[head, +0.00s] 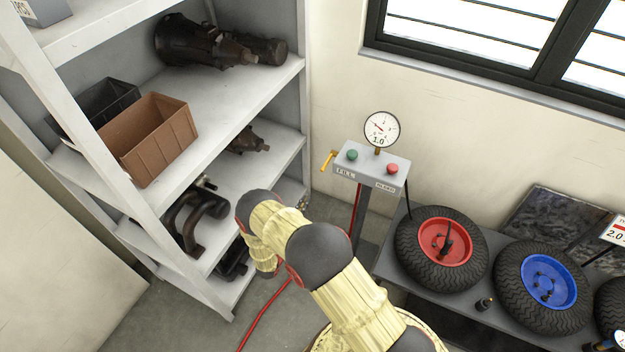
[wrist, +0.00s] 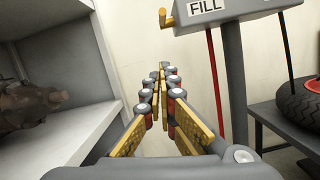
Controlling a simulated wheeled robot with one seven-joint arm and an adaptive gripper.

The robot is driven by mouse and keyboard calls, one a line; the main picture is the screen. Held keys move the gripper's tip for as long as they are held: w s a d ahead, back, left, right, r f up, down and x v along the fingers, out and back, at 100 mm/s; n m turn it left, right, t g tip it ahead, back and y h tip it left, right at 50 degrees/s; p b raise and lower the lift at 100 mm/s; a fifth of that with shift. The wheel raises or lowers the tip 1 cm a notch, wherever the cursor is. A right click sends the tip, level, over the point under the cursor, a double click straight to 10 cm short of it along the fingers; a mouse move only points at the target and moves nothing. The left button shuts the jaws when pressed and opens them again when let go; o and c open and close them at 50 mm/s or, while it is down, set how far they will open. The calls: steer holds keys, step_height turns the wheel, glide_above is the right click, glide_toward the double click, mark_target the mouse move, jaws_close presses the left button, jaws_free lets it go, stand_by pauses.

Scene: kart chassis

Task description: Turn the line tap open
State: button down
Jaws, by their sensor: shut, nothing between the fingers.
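The line tap (head: 328,160) is a small yellow lever on the left side of the grey FILL/BLEED box. In the wrist view the tap (wrist: 166,18) shows at the top, above and slightly right of my fingertips, with a gap between. My gripper (wrist: 161,72) points at the pale wall with its long yellow fingers together at the tips, shut and empty. In the head view my cream arm hides most of the gripper. The grey box (head: 372,168) stands on a post and carries a green button (head: 352,155), a red button (head: 392,169) and a round gauge (head: 381,129) reading 1.0.
A white shelf unit (head: 226,88) with bins and dark metal parts stands left of my gripper. A bench (head: 393,262) with red-hub (head: 441,247) and blue-hub (head: 546,278) wheels stands right. A red hose (head: 265,312) lies on the floor. Open space lies between shelf and post.

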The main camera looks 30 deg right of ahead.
steer(key=w+d+r+b, duration=0.2)
steer(key=w+d+r, duration=0.2)
steer(key=d+r, duration=0.2)
steer(key=shift+w+d+r+b, duration=0.2)
steer(key=shift+w+d+b, duration=0.2)
steer(key=shift+d, duration=0.8)
steer(key=shift+a+r+g+p, duration=0.1)
steer(key=shift+r+g+p, duration=0.3)
steer(key=shift+p, duration=0.35)
